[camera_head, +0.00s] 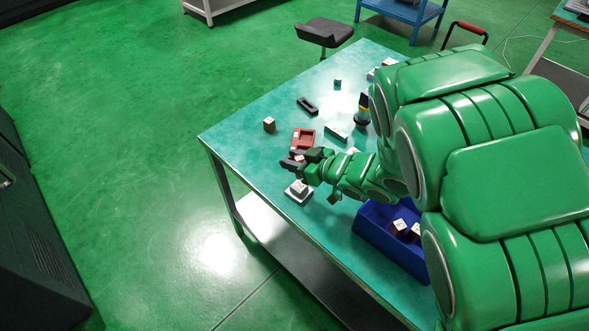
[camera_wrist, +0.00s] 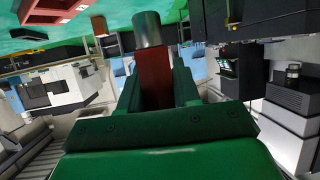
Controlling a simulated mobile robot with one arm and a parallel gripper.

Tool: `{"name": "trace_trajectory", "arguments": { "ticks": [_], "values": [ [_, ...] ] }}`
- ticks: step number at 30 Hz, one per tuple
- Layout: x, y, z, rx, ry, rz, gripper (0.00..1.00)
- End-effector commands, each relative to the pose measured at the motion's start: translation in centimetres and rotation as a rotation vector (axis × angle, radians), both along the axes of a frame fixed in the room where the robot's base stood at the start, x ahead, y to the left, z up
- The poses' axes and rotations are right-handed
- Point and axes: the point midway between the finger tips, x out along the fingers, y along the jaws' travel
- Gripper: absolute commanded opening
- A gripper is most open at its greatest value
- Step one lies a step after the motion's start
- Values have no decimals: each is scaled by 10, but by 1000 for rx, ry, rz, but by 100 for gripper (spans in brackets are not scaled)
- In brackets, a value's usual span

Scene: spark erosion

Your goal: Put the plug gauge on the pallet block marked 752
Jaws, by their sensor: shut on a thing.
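My gripper (camera_head: 300,160) is over the left part of the teal table, its fingers pointing left. In the wrist view, my gripper (camera_wrist: 156,92) is shut on the plug gauge, which has a red-brown handle (camera_wrist: 155,75) between the green fingers and a grey metal cylinder (camera_wrist: 147,28) at its far end. In the head view the gauge is mostly hidden by the fingers. A small grey block on a white base (camera_head: 299,190) stands just below my gripper in the picture. Its marking is too small to read, so I cannot tell which block is 752.
A red tray (camera_head: 313,133) lies just beyond my gripper. My arm covers the table's right side.

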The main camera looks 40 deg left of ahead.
Motion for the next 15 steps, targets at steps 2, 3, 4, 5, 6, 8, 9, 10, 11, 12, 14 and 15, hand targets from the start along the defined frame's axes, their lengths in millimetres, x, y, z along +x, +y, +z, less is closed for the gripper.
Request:
{"name": "trace_trajectory", "arguments": {
  "ticks": [2,3,4,5,6,8,9,10,11,12,14,15],
  "values": [
    [0,0,-4,0,0,0,0],
    [0,0,-5,1,0,0,0],
    [0,0,-6,1,0,0,0],
    [0,0,-7,1,0,0,0],
    [0,0,-9,1,1,0,0],
    [0,0,-14,0,1,-1,0],
    [0,0,-17,1,0,-1,0],
    [0,0,-20,0,0,-1,0],
    [0,0,-23,0,1,-1,0],
    [0,0,-28,0,1,0,0],
    [0,0,-34,-1,1,0,0],
    [0,0,-37,-2,1,0,0]
  ]
}}
